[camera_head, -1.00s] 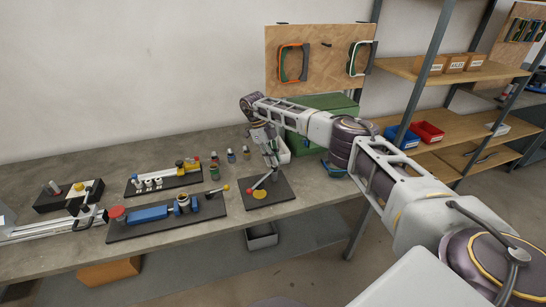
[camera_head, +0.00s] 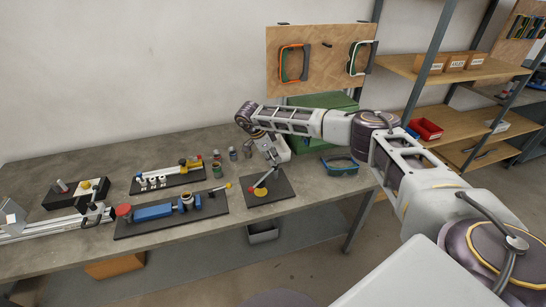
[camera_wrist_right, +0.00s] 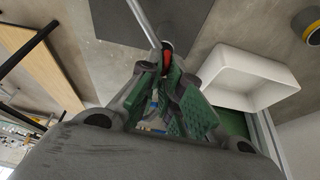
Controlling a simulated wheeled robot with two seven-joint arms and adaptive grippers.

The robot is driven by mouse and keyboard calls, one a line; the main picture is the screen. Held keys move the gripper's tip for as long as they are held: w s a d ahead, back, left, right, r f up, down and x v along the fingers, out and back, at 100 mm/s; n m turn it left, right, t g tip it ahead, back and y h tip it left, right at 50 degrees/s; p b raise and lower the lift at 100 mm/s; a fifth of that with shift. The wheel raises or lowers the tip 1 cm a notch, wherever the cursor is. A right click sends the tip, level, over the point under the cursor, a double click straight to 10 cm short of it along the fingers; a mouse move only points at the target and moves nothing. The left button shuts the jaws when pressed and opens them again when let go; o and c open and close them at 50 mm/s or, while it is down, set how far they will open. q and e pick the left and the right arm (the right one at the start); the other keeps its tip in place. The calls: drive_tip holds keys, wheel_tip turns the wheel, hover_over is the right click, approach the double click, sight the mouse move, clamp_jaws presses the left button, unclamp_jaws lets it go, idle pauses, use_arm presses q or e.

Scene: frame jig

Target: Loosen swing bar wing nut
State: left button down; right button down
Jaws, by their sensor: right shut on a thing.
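A dark square plate (camera_head: 281,188) lies near the front edge of the bench, with a yellow disc (camera_head: 260,192) and a slanted grey rod (camera_head: 265,180) on it. My right gripper (camera_head: 273,163) is above this plate at the rod's upper end. In the right wrist view, the gripper's green pads (camera_wrist_right: 170,85) are closed around the red end (camera_wrist_right: 167,50) of the grey rod (camera_wrist_right: 143,22). The pads hide part of that end. I cannot make out a wing nut's shape clearly. My left gripper is not in view.
A long dark board with a blue block (camera_head: 153,212) and red knob (camera_head: 124,210) lies to the left. Several small cylinders stand behind it. A white tray (camera_wrist_right: 250,78) is beside the gripper.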

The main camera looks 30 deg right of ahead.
drive_tip(key=shift+n, duration=0.5)
drive_tip(key=c, duration=1.6)
unclamp_jaws()
drive_tip(key=s+v, duration=0.1)
drive_tip(key=v, duration=1.1)
drive_tip(key=shift+w, duration=0.35)
drive_tip(key=shift+a, duration=0.1)
